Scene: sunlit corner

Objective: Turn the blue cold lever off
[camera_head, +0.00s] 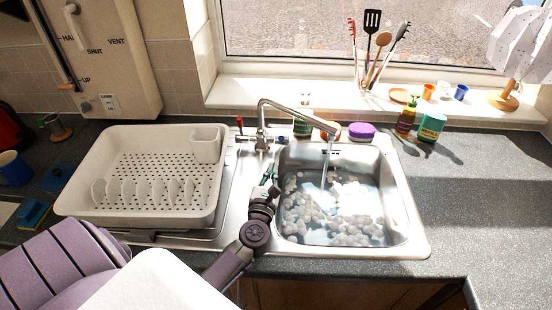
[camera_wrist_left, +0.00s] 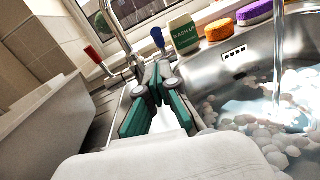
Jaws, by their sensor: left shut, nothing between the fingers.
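The blue cold lever (camera_wrist_left: 158,38) stands upright behind the sink in the left wrist view, just beyond my fingertips. Water (camera_head: 326,165) runs from the spout into the sink. My left gripper (camera_wrist_left: 158,75) is shut and empty, with a gap between it and the blue lever. In the head view the left gripper (camera_head: 269,182) is over the sink's left rim. My right gripper is not in view.
The sink (camera_head: 405,190) holds water and foam. A white dish rack (camera_head: 150,145) stands on the left. A green wash-up container (camera_wrist_left: 184,36), an orange sponge (camera_wrist_left: 219,30) and a purple one (camera_wrist_left: 254,12) sit behind the sink.

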